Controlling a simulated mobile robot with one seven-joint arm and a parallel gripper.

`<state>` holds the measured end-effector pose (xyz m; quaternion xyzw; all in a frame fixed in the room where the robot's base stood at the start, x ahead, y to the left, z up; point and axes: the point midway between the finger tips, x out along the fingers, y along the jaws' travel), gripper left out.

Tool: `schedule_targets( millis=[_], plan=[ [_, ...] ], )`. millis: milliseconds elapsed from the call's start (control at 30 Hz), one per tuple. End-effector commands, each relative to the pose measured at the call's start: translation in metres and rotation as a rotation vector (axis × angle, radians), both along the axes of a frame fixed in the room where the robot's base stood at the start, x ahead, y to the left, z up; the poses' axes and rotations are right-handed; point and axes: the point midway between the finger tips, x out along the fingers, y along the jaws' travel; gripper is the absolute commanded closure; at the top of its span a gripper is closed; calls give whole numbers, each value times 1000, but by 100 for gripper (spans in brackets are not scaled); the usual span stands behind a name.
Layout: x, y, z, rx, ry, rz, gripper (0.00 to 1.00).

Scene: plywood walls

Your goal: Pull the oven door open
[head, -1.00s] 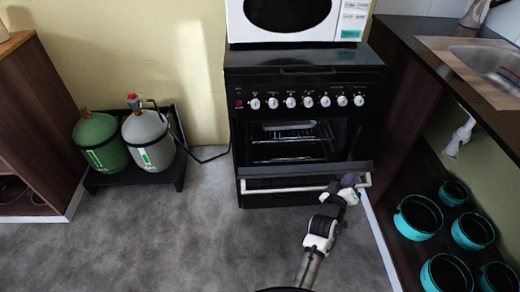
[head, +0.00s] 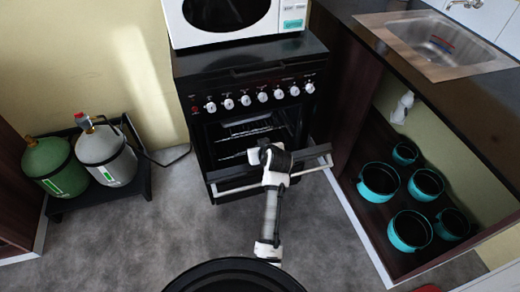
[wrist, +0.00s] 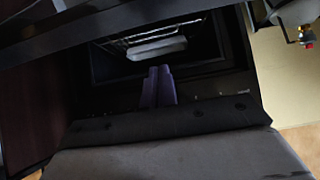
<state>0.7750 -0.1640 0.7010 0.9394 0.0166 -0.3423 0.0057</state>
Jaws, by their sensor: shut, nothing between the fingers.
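The black oven (head: 250,105) stands against the wall with its door (head: 232,180) part way open and tilted outward. Racks show in the gap above the door. The pale handle bar (head: 305,173) runs along the door's front. My gripper (head: 264,148) is over the middle of the door's top edge, at the opening; its wrist hides the fingertips in the head view. In the wrist view, the purple fingers (wrist: 158,88) are shut and empty, pointing toward the oven interior (wrist: 150,58) and rack. I cannot tell whether they touch the door.
A white microwave (head: 235,18) sits on the oven. Green (head: 50,165) and grey (head: 108,157) gas bottles stand on a low dark stand at left. A counter with a sink (head: 435,42) is at right, with several teal pots (head: 409,230) below.

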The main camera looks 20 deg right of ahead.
Motion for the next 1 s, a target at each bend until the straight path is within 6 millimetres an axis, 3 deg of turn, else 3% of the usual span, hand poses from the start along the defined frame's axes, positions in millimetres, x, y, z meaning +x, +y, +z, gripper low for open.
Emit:
schedule_targets(
  millis=[267,533,1000],
  plan=[
    [40,1,-33,0,3,0,100],
    [10,0,-49,0,0,-3,100],
    [5,0,-54,-1,-1,-1,100]
  ],
)
